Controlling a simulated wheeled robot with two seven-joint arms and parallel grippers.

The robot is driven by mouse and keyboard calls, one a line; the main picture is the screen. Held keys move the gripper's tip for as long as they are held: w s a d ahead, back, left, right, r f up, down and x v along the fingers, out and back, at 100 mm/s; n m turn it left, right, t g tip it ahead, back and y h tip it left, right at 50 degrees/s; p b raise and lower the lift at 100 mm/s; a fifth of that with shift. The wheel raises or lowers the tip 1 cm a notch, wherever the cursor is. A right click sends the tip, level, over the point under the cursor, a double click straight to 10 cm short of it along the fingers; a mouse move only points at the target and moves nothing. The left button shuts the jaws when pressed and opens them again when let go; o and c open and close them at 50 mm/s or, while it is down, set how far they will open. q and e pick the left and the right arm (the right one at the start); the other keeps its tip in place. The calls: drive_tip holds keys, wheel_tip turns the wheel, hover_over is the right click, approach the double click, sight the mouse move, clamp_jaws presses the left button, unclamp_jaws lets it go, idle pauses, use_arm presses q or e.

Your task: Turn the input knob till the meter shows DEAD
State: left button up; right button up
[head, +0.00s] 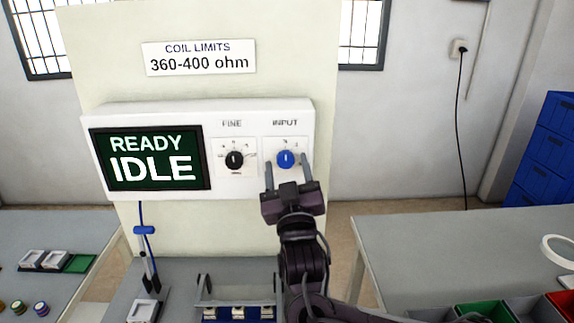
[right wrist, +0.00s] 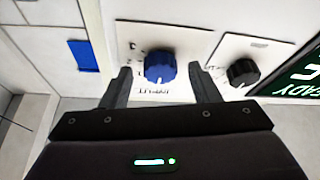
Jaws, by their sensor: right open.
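The blue input knob (head: 286,159) sits under the INPUT label on the white meter panel. It also shows in the right wrist view (right wrist: 160,68). The meter display (head: 152,159) reads READY IDLE. My right gripper (head: 287,162) is open at the input knob, with one finger on each side. In the right wrist view the fingers (right wrist: 165,80) stand apart from the knob with gaps on both sides. The black fine knob (head: 234,160) is left of the input knob in the head view, and also shows in the right wrist view (right wrist: 243,72). My left gripper is not in view.
A sign (head: 200,57) above the panel reads COIL LIMITS 360-400 ohm. A blue probe (head: 144,231) hangs on a cable below the display. A rack (head: 238,303) stands on the bench below. A grey table (head: 470,240) with bins is at right; blue crates (head: 545,150) stand behind it.

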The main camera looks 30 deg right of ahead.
drive_tip(key=shift+w, duration=0.1)
drive_tip(key=shift+c, duration=0.9)
drive_tip(key=c, duration=0.8)
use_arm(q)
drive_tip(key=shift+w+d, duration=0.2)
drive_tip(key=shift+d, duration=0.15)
